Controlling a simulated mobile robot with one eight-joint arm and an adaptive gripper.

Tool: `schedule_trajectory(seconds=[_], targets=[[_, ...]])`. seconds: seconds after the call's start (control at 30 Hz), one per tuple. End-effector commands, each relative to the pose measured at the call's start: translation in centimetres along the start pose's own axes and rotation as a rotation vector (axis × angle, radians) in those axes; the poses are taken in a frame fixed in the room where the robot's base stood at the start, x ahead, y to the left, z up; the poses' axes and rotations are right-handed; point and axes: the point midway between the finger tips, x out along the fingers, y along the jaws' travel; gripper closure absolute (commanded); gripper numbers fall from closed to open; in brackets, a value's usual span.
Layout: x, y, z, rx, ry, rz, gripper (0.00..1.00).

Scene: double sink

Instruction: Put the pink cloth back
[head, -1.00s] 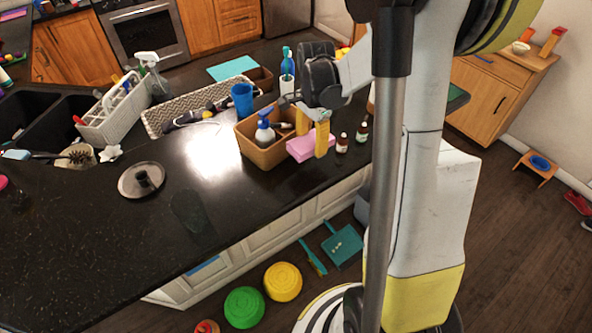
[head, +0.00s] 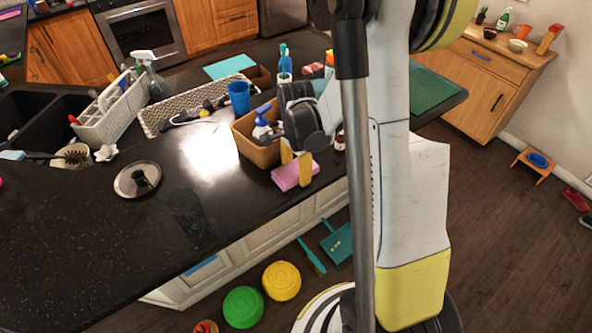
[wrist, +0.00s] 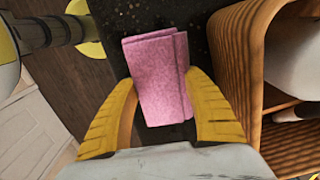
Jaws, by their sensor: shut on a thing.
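The pink cloth (head: 293,175) is a folded pad at the front edge of the dark counter, just in front of the brown box. My gripper (head: 296,170) is over it, with its yellow fingers pointing down. In the wrist view the cloth (wrist: 156,80) lies between the two yellow fingertips, and my gripper (wrist: 160,108) is shut on it. The cloth looks at or just above the counter; whether it touches cannot be told. The brown box (head: 250,146) stands right behind my gripper, and its wall also shows at the right of the wrist view (wrist: 232,60).
A pump bottle (head: 262,120) stands in the brown box. A blue cup (head: 239,98) and a patterned mat (head: 165,112) are behind it. A pot lid (head: 138,180) lies to the left, with clear counter around it. A small bottle (head: 339,140) is to the right.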

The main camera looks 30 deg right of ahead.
Motion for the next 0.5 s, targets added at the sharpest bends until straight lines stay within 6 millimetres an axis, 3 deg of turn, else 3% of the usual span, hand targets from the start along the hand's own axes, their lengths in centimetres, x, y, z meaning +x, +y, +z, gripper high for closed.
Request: schedule_trajectory(seconds=[0.07, 0.1, 0.13, 0.17, 0.5], targets=[[0.39, 0.0, -0.01, 0.0, 0.0, 0.0, 0.76], [0.3, 0.0, -0.01, 0.0, 0.0, 0.0, 0.34], [0.26, -0.01, -0.01, 0.0, 0.0, 0.0, 0.25], [0.24, -0.01, -0.01, 0.0, 0.0, 0.0, 0.22], [-0.08, -0.01, -0.01, 0.0, 0.0, 0.0, 0.22]])
